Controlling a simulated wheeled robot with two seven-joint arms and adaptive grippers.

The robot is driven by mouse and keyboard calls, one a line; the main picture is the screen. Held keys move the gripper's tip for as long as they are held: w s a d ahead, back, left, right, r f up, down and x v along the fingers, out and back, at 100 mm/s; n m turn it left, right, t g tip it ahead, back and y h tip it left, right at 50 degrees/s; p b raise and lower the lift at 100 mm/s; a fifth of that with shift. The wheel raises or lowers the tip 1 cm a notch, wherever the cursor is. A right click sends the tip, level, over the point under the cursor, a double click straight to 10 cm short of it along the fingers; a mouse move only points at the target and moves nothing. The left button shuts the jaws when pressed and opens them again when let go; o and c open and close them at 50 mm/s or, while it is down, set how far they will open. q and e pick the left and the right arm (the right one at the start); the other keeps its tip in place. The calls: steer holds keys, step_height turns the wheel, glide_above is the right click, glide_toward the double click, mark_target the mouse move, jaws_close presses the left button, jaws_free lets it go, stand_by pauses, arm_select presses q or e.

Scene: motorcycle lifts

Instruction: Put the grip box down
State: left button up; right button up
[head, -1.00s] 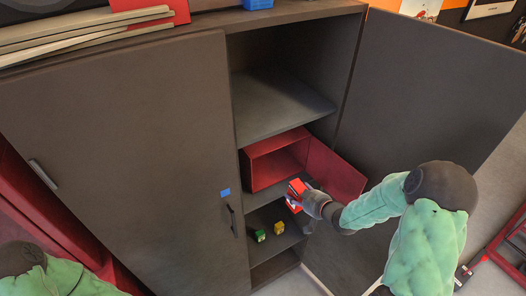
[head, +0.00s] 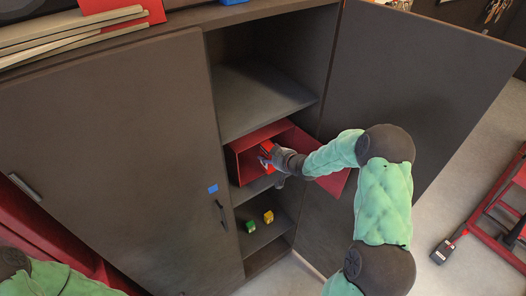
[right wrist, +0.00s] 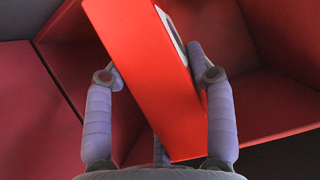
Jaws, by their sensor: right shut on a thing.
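The grip box (head: 265,148) is a red box with a pale patch. It also shows in the right wrist view (right wrist: 148,85), tilted between the two fingers. My right gripper (head: 270,156) is shut on it. In the head view it holds the box at the open front of a larger red box-like compartment (head: 236,168) in the cabinet. In the right wrist view the compartment's red inner walls (right wrist: 270,95) lie behind the grip box. Whether the grip box touches the compartment cannot be told. My left gripper is out of view.
The compartment's red door (head: 332,183) stands open beside my right forearm. The grey cabinet door (head: 400,95) is open at the right. A green item (head: 250,226) and a yellow item (head: 268,216) stand on the lower shelf. The upper shelf (head: 260,98) is clear.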

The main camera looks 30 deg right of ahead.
mark_target(263, 153)
steer(key=w, duration=0.3)
steer(key=w+f, duration=0.1)
steer(key=shift+w+a, duration=0.15)
steer(key=shift+a, duration=0.1)
steer(key=shift+f, duration=0.3)
steer(key=shift+f, duration=0.15)
steer(key=shift+f+b, duration=0.45)
steer(key=shift+b, duration=0.1)
